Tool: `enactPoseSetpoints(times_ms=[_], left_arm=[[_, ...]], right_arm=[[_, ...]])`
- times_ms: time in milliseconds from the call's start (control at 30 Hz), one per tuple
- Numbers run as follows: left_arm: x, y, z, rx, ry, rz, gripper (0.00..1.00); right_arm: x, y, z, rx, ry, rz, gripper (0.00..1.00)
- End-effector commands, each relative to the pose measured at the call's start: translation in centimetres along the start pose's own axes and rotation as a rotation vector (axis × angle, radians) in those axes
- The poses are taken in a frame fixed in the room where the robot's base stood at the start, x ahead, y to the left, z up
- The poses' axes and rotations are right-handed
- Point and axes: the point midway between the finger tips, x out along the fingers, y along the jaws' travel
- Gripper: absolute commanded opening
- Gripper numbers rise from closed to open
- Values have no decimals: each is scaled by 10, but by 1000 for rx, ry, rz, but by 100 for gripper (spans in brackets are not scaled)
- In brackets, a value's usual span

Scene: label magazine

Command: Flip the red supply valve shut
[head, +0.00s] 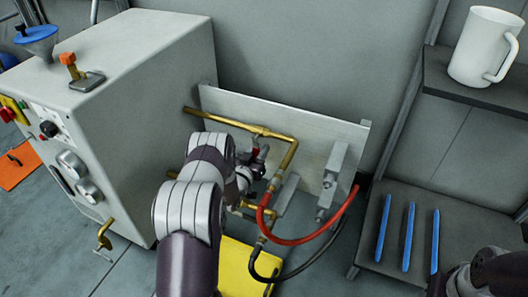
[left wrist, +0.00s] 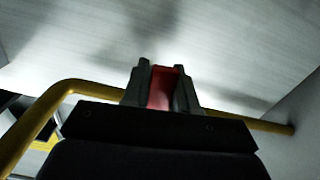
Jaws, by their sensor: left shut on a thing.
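The red supply valve handle (left wrist: 163,88) shows in the left wrist view between the two dark fingers of my left gripper (left wrist: 161,82), which is shut on it. In the head view my left arm reaches to the brass pipework, and the left gripper (head: 260,156) is at the pipe in front of the metal back plate. Only a small red part of the valve handle (head: 254,153) shows there. The rest of the valve is hidden by my arm. Part of my right arm shows at the lower right; its gripper is not in view.
A brass pipe (head: 276,134) runs along the metal plate (head: 318,120). A red hose (head: 290,241) and a black hose hang right of my left arm. A grey machine cabinet (head: 150,80) stands left. A shelf (head: 455,228) at right holds blue sticks; a white mug (head: 480,48) sits above.

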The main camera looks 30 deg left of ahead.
Motion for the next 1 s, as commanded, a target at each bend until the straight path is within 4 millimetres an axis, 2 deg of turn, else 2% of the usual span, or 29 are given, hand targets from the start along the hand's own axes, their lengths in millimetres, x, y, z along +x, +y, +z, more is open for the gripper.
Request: enactPoseSetpoints(times_ms=[300, 800, 833, 867, 1000], left_arm=[[-1, -7, 1, 113, -4, -1, 0], [-1, -8, 1, 133, -5, -2, 0], [-1, -8, 1, 133, -5, -2, 37], [-1, -8, 1, 133, -5, -2, 47], [-1, -8, 1, 132, -3, -1, 49]], right_arm=[[-1, 0, 0, 0, 0, 0, 49], [-1, 0, 0, 0, 0, 0, 49], [-1, 0, 0, 0, 0, 0, 49], [-1, 0, 0, 0, 0, 0, 49], [-1, 0, 0, 0, 0, 0, 49]])
